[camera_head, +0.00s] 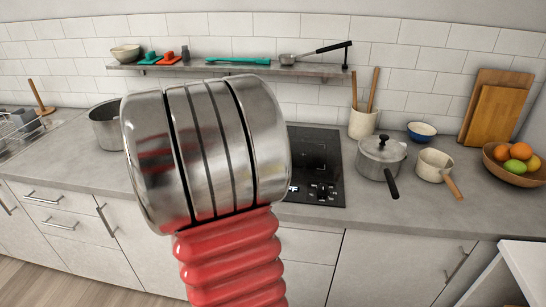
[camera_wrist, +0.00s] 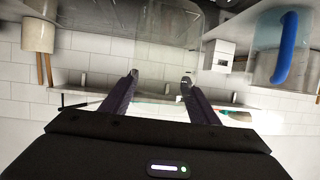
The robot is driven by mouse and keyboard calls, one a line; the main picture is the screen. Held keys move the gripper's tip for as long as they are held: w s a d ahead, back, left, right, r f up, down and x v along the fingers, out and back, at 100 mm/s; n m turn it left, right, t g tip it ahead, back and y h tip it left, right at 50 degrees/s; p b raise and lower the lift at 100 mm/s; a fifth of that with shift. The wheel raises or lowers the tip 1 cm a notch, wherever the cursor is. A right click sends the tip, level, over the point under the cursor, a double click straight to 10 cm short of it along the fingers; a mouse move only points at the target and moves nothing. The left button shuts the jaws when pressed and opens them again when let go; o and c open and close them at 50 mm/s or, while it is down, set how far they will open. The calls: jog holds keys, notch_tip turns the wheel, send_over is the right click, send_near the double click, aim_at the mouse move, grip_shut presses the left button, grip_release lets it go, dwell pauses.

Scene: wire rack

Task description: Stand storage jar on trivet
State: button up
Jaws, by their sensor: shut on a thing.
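My gripper (camera_wrist: 158,78) shows in the wrist view, which looks upside down. Its two dark fingers are apart, shut on a clear, see-through body (camera_wrist: 168,25) at and beyond the fingertips. This looks like the storage jar, but its outline is faint and I cannot make out its lid or base. In the head view my arm fills the middle and hides the gripper and the jar. I cannot pick out the trivet in either view.
A clear vessel with a blue handle (camera_wrist: 285,48) stands close by in the wrist view. Along the head view's counter are a pot (camera_head: 106,125), a black hob (camera_head: 318,160), a lidded pot (camera_head: 380,155), a saucepan (camera_head: 433,170) and a fruit bowl (camera_head: 520,171). A wall shelf (camera_head: 220,70) holds small items.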

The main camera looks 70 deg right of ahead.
jog(key=s+d+r+m+g, duration=0.2)
jog(key=s+d+g, duration=0.1)
jog(key=s, duration=0.5)
jog(key=s+d+r+m+g, duration=0.3)
jog(key=s+d, duration=0.1)
jog(key=s, duration=0.4)
jog(key=s+d+r+m+g, duration=0.2)
jog(key=s+d+m+g, duration=0.1)
jog(key=s, duration=0.5)
jog(key=shift+s+d+r+g, duration=0.15)
jog(key=shift+d+g, duration=0.15)
jog(key=shift+d, duration=0.45)
